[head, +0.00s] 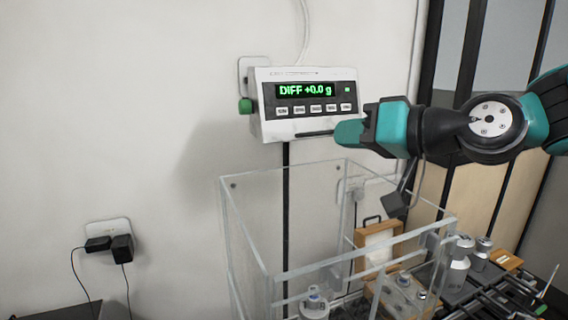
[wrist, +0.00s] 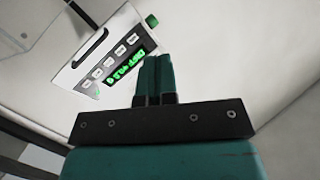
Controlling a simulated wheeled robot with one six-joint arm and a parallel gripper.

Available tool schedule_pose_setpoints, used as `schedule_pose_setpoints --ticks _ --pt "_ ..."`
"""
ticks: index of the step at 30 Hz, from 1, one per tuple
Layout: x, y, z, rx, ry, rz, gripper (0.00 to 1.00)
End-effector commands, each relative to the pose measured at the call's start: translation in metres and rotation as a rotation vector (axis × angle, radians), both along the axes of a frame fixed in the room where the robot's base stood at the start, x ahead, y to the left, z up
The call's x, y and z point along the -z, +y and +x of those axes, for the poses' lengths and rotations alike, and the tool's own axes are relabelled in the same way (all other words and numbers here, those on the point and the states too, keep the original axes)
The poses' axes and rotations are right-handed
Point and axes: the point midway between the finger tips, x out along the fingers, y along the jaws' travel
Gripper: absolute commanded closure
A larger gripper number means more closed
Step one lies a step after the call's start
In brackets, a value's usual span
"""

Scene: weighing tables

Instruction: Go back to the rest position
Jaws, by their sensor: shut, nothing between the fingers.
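My gripper (head: 348,133) is shut and empty in the head view. It points left, just in front of the lower right corner of the display unit (head: 262,88). The display reads "DIFF +0.0 g" in green, above a row of several buttons. A green knob is on the unit's left side. In the wrist view my gripper's two teal fingers (wrist: 154,76) are together with nothing between them. The display unit (wrist: 84,82) appears tilted behind them to the left. I cannot tell whether the fingertips touch the unit.
A clear open-topped enclosure (head: 228,215) stands below my gripper, with a metal weight (head: 314,305) inside. Metal bottles (head: 458,265) and a black rack stand at the lower right. A wall socket (head: 108,230) with black plugs is at left.

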Motion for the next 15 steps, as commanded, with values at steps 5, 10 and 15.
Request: schedule_pose_setpoints --ticks 5,10,15 --pt "0.07 0.008 -0.087 -0.159 0.262 -0.329 1.0" --pt "0.119 -0.016 -0.162 -0.26 0.49 -0.589 1.0" --pt "0.146 -0.048 -0.224 -0.327 0.68 -0.791 1.0"
